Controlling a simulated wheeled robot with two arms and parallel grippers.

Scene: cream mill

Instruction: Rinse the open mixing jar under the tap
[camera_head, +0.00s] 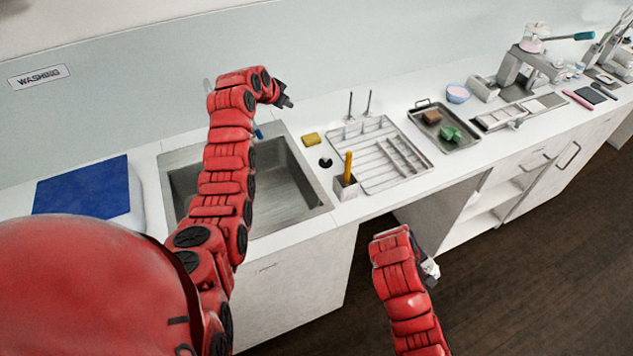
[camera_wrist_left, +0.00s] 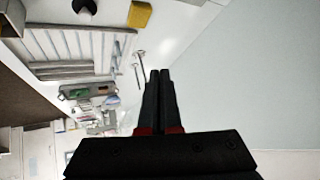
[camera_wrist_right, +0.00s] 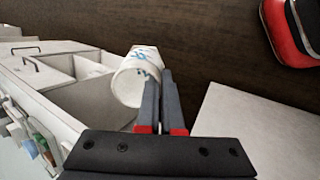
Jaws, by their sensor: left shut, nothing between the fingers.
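The sink (camera_head: 290,190) is sunk into the counter under the WASHING sign. The tap cannot be made out clearly; my left arm covers the area behind the sink, where a small pale piece (camera_head: 207,86) and a blue piece (camera_head: 258,134) show beside the arm. My left gripper (camera_head: 288,103) is shut and empty, above the back of the counter; its closed fingers show in the left wrist view (camera_wrist_left: 159,75). The jar is tilted, away from the sink, above the floor.
A metal tray (camera_head: 460,143) stands farther right.

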